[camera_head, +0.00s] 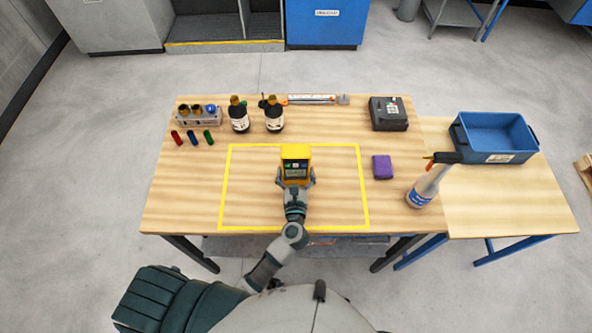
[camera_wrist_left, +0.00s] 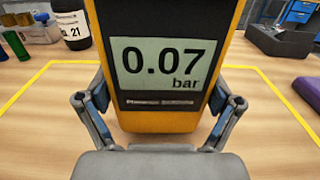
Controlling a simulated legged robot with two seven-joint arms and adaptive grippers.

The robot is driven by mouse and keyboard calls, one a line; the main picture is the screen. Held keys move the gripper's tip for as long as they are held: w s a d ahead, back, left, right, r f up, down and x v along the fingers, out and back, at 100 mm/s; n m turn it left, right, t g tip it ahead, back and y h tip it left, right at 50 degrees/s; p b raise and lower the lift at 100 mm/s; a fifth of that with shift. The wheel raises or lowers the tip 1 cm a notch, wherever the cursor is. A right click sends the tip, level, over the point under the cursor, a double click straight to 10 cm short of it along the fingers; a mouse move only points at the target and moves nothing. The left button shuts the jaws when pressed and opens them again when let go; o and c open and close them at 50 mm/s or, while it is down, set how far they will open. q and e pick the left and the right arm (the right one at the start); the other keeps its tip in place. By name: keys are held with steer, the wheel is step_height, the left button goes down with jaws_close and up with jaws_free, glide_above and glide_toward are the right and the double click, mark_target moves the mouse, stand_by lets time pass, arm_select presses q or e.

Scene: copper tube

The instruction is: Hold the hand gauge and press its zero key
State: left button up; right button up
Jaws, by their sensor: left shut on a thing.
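The hand gauge (camera_head: 296,161) is a yellow device with a dark face, upright inside the yellow outlined area on the table. My left gripper (camera_head: 296,181) is shut on it from the near side. In the left wrist view, the gauge (camera_wrist_left: 160,121) fills the middle, with one finger of my left gripper (camera_wrist_left: 158,115) on each side. Its display (camera_wrist_left: 158,68) reads 0.07 bar. The keys cannot be made out in the wrist view, where the gauge's top is cut off; small coloured marks show on its face in the head view. My right gripper is not in view.
Two dark bottles (camera_head: 239,118) and a rack (camera_head: 198,115) with small tubes stand at the back left. A purple block (camera_head: 382,167), a spray bottle (camera_head: 428,186), a dark box (camera_head: 388,114) and a blue crate (camera_head: 462,148) are to the right. The outlined area (camera_head: 230,200) is otherwise clear.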

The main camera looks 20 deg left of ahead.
arm_select(q)
steer(key=shift+f+b, duration=0.7)
steer(key=shift+f, duration=0.2)
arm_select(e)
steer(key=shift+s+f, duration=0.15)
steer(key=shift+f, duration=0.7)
arm_select(q)
steer(key=shift+f, duration=0.2)
steer(key=shift+s, duration=0.1)
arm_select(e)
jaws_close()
arm_select(q)
steer(key=shift+f, duration=0.1)
stand_by(1.2)
